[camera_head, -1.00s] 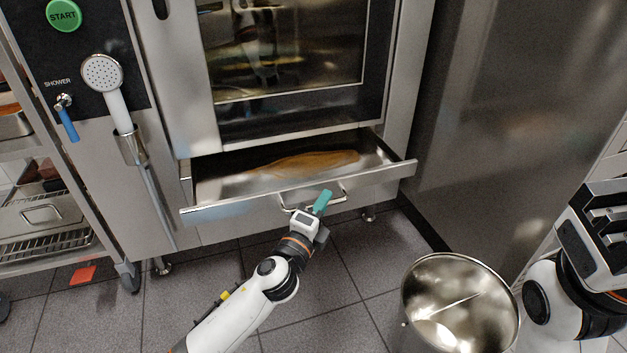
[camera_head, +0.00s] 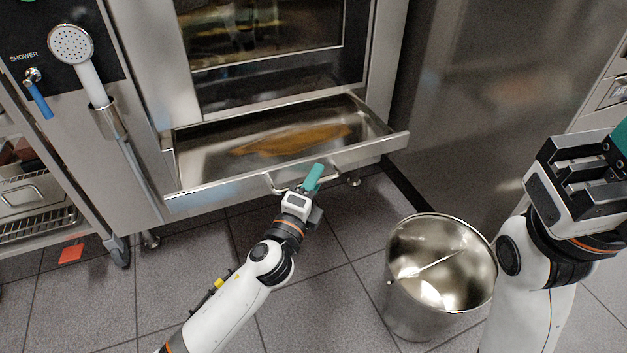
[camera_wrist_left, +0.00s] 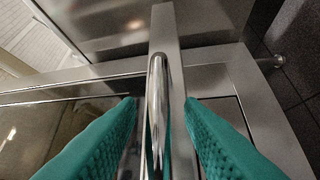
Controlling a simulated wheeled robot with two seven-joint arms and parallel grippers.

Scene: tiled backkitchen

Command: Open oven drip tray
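The oven drip tray (camera_head: 222,185) is a wide, shallow steel drawer under the oven, standing partly pulled out. A brown patch (camera_head: 290,140) shows on its floor. Its front has a curved metal handle (camera_head: 277,186). My left gripper (camera_head: 313,178), with teal fingers, is at the right part of this handle.
A steel bucket (camera_head: 440,275) stands on the floor between my arms, right of the tray. A steel wall (camera_head: 460,100) rises right of the oven. A shower head (camera_head: 72,45) hangs at left. A red piece (camera_head: 70,253) lies on the floor beside the rack (camera_head: 40,215).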

